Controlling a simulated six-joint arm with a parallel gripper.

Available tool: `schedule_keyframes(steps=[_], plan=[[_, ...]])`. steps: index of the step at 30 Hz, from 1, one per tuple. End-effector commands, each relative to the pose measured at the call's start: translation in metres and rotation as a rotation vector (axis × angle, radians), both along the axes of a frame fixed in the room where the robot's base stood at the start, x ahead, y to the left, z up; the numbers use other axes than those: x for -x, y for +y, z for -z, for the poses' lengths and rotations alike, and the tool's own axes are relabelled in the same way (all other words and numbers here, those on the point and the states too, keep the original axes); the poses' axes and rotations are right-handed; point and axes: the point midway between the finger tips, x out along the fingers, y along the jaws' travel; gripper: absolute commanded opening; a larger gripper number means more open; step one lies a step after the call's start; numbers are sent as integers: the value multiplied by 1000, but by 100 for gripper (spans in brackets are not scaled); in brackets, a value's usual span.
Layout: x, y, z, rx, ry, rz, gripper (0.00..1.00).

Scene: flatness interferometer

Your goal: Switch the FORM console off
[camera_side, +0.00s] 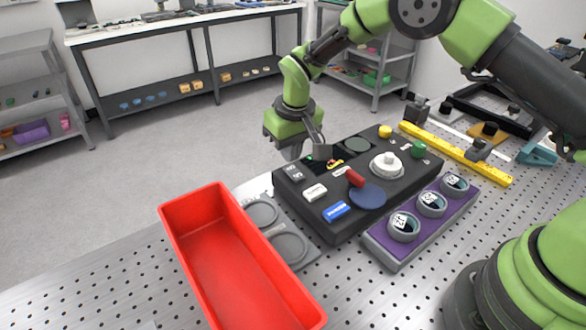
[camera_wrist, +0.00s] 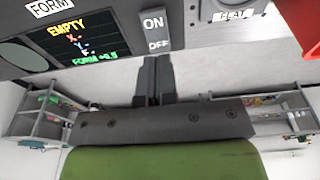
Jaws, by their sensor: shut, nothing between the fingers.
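The black FORM console (camera_side: 330,222) stands on the perforated metal table in the side view. Its dark screen (camera_wrist: 85,38), with coloured text reading EMPTY, and its FORM label (camera_wrist: 49,7) show in the wrist view. An ON/OFF rocker switch (camera_wrist: 155,30) sits beside the screen; it also shows at the console's far left corner in the side view (camera_side: 294,174). My gripper (camera_wrist: 157,62) is shut and empty, with its fingertips just below the OFF end of the switch in the wrist view. I cannot tell whether they touch it.
A red bin (camera_side: 240,262) stands left of the console, with a grey plate with round recesses (camera_side: 290,248) between them. A purple block with three round cups (camera_side: 385,248) lies in front right. A yellow bar (camera_side: 455,152) lies behind. Knobs and a red handle rise from the console.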

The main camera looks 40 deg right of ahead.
Motion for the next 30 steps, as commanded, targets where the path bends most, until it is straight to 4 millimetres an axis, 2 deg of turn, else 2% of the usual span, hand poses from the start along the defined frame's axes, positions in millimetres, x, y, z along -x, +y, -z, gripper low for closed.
schedule_keyframes(steps=[30], plan=[[0,0,16,0,0,0,0]])
